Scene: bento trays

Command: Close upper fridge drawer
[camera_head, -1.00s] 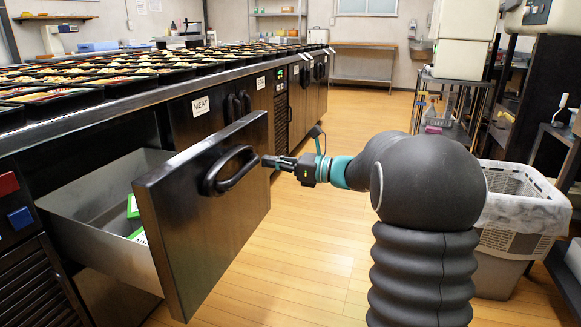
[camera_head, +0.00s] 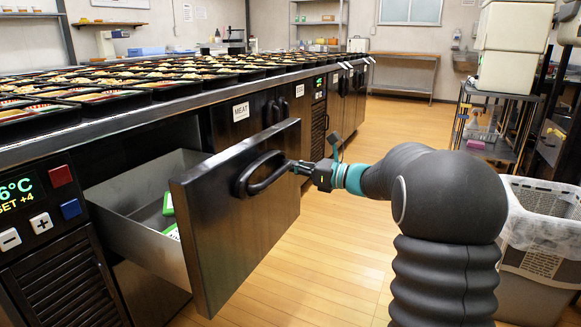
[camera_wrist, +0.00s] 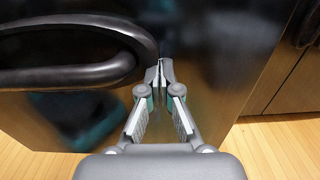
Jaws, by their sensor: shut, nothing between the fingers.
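The upper fridge drawer (camera_head: 137,196) stands pulled out from the counter, with its dark front panel (camera_head: 222,236) facing me. Green and white packs (camera_head: 169,204) lie inside its metal box. A black loop handle (camera_head: 262,174) is on the panel. My gripper (camera_head: 292,166) is shut and empty, with its tips at the right end of the handle. In the wrist view my gripper (camera_wrist: 160,66) points at the panel just right of the handle (camera_wrist: 75,50). Whether the tips touch the panel or the handle I cannot tell.
Bento trays (camera_head: 150,82) fill the counter top above. A control panel with display and buttons (camera_head: 38,222) is left of the drawer. A lined waste bin (camera_head: 540,245) and a shelf cart (camera_head: 490,120) stand at the right. The wooden floor (camera_head: 330,245) between is clear.

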